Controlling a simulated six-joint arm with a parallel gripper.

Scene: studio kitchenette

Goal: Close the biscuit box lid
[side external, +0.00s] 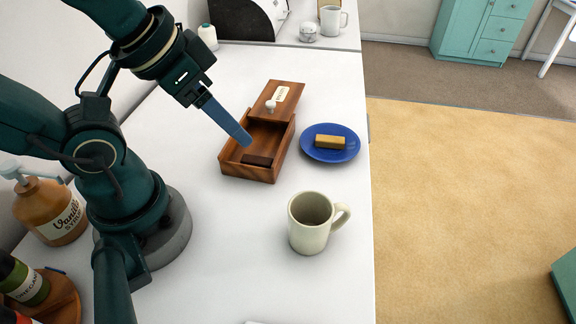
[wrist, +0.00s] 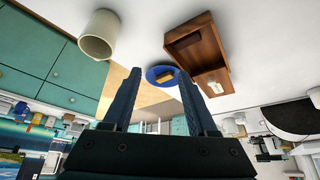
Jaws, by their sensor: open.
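The wooden biscuit box (side external: 228,167) stands on the white counter, its near part open. A dark brown biscuit (side external: 257,160) lies inside at the near end. The wooden lid (side external: 284,90), with a pale label and a white knob (side external: 270,104), covers only the far part. In the wrist view the box (wrist: 207,35) is at upper right with the lid (wrist: 204,78) below its opening. My gripper (side external: 247,139) appears over the box's open part in the side view. In the wrist view, the fingers of my gripper (wrist: 162,82) are apart with nothing between them, and the box lies beyond them.
A blue plate (side external: 346,153) with a tan biscuit bar (side external: 329,142) sits just right of the box. A cream mug (side external: 308,236) stands nearer the camera, close to the counter's right edge. A syrup bottle (side external: 60,224) is at left. The counter left of the mug is clear.

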